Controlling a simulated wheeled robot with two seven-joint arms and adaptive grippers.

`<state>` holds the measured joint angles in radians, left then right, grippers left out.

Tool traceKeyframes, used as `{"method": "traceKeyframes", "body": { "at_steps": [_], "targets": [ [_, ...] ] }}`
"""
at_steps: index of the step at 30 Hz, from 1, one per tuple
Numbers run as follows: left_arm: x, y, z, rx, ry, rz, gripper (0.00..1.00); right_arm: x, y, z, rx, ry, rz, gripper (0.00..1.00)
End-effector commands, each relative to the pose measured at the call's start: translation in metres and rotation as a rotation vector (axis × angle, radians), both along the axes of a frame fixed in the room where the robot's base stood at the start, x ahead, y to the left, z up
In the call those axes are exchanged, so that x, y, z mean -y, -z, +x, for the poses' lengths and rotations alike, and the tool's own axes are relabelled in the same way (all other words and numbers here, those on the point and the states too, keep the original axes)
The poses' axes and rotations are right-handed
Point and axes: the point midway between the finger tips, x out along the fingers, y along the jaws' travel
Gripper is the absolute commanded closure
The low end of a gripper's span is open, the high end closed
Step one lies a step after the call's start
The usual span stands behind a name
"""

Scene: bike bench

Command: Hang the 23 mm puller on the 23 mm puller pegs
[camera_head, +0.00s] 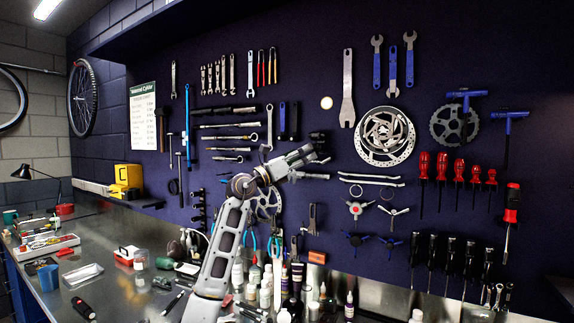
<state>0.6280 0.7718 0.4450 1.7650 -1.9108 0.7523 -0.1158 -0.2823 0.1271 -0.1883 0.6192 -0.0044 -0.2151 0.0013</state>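One arm of mine, which I take to be the left, rises from the bottom edge. Its gripper (318,156) is in front of the dark blue tool wall, left of the round discs, and points right. Dark finger parts show at its tip, but they are too small to tell whether they are open or hold anything. I cannot make out the 23 mm puller or its pegs for certain. A small grey tool (312,217) hangs on the wall below the gripper. My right gripper is not in view.
Silver brake discs (385,137) hang right of the gripper, with red-handled screwdrivers (459,170) further right. Bottles (296,278) crowd the bench below. A tray (48,245) and a clear box (82,276) lie on the steel bench at left.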

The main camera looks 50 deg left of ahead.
Motion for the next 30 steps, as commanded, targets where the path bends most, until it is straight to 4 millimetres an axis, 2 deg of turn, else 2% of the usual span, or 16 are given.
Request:
{"method": "traceKeyframes", "body": {
  "at_steps": [19,30],
  "targets": [
    [-0.006,0.019,-0.044,-0.001,0.0,0.0,0.2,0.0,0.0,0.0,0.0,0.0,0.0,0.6],
    [-0.007,0.022,-0.052,-0.002,0.0,0.0,0.2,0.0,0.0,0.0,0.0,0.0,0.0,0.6]
  ]
}}
